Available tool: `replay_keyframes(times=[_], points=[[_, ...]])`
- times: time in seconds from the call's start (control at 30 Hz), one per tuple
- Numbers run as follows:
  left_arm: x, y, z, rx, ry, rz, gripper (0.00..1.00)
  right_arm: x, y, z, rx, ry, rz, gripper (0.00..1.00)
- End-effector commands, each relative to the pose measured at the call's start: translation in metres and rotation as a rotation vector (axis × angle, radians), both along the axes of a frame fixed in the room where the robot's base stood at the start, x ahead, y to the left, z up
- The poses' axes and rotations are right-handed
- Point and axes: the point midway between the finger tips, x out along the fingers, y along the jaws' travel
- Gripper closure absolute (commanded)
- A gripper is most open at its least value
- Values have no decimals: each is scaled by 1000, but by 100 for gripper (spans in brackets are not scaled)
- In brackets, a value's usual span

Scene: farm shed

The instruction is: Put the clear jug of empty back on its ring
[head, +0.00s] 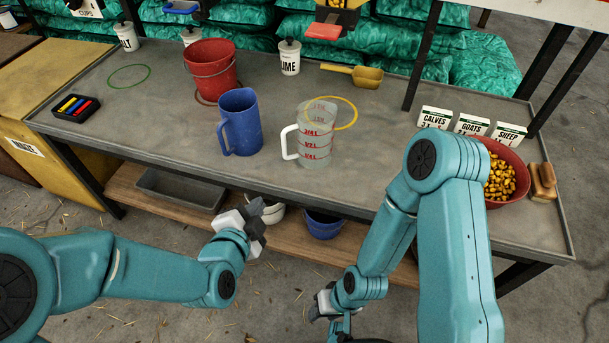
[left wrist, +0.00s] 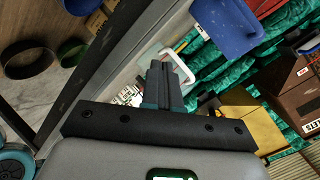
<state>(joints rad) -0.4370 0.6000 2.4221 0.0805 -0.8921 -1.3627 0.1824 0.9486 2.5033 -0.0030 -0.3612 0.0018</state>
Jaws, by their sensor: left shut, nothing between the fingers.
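The clear jug (head: 318,150) stands upright on the grey bench, empty, with red markings and a white handle on its left. A yellow ring (head: 355,117) lies on the bench behind it; part of it shows through the jug's upper wall, and the jug's base is in front of it. My left gripper (head: 258,215) is shut and empty near the bench's front edge, below and left of the jug. In the left wrist view its fingers (left wrist: 163,85) are together, with the jug's white handle (left wrist: 178,66) beyond. My right gripper (head: 322,304) is low in front of the bench, its fingers unclear.
A blue jug (head: 240,122) stands left of the clear jug, with a red bucket (head: 211,67) behind it on a red ring. A green ring (head: 129,77) is empty. A yellow scoop (head: 362,76), cards and a red bowl (head: 511,163) are to the right.

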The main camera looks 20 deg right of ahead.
Motion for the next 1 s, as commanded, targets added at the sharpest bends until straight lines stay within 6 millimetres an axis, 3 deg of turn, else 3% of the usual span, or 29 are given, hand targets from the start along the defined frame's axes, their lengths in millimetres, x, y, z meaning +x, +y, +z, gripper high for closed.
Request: replay_keyframes(times=[0.03, 0.1, 0.3, 0.43, 1.0], points=[[-3, -17, -6, 51, -143, -61, 100, 0, 0, -39, 0, -1, -1, 57], [-8, -34, 14, 128, -321, -119, 100, 1, -1, -57, 0, -1, -3, 57], [-26, -56, 53, 251, -606, -172, 100, 1, -1, -79, -1, -2, -5, 57], [-23, -63, 61, 271, -644, -175, 100, 2, -2, -79, -2, -3, -5, 57], [74, -123, 59, 270, -639, -176, 100, 5, -5, -93, -4, -9, -17, 57]])
